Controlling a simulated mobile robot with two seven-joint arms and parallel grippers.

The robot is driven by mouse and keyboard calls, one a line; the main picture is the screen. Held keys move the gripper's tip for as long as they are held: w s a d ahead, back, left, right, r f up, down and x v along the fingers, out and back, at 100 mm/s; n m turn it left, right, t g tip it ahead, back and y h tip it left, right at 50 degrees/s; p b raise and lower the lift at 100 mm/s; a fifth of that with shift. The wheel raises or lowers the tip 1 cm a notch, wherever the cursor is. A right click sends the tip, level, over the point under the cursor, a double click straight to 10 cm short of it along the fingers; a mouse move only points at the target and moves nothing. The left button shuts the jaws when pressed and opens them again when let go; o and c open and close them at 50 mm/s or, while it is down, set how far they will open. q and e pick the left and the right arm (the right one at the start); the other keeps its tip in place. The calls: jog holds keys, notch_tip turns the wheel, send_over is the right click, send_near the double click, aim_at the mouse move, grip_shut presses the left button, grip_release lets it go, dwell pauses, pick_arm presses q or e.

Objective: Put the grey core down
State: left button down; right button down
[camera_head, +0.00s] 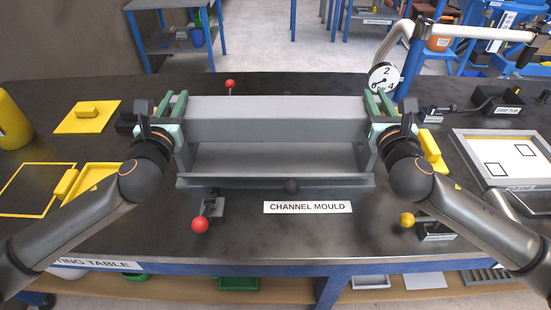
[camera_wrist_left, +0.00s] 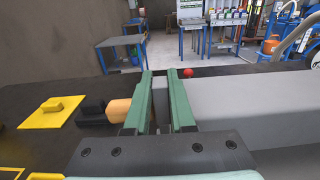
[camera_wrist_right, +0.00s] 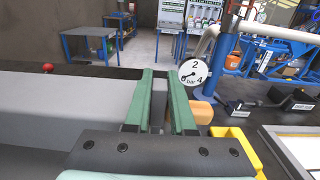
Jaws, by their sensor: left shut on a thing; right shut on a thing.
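The grey core (camera_head: 275,130) is a long, level grey block across the middle of the table. Both my grippers hold it, one at each end. My left gripper (camera_head: 173,107) is shut on its left end, and the green fingers grip a grey end piece in the left wrist view (camera_wrist_left: 160,95). My right gripper (camera_head: 378,106) is shut on its right end, as the right wrist view (camera_wrist_right: 161,100) also shows. The grey channel mould (camera_head: 275,183) lies below and in front of the core. Its inside shows under the core's front face; any contact behind is hidden.
Red-knobbed clamps stand before (camera_head: 200,224) and behind (camera_head: 230,84) the mould, and a yellow-knobbed one (camera_head: 407,219) at front right. Yellow plates (camera_head: 90,118) lie left. A pressure dial (camera_head: 383,78) stands behind my right gripper, and a framed tray (camera_head: 505,160) lies right.

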pick_arm(q)
jog(key=shift+a+f+b, duration=0.1)
jog(key=shift+f+b, duration=0.25)
jog(key=shift+b, duration=0.05)
pick_arm(e)
jog(key=shift+d+f, duration=0.1)
jog(key=shift+f, duration=0.25)
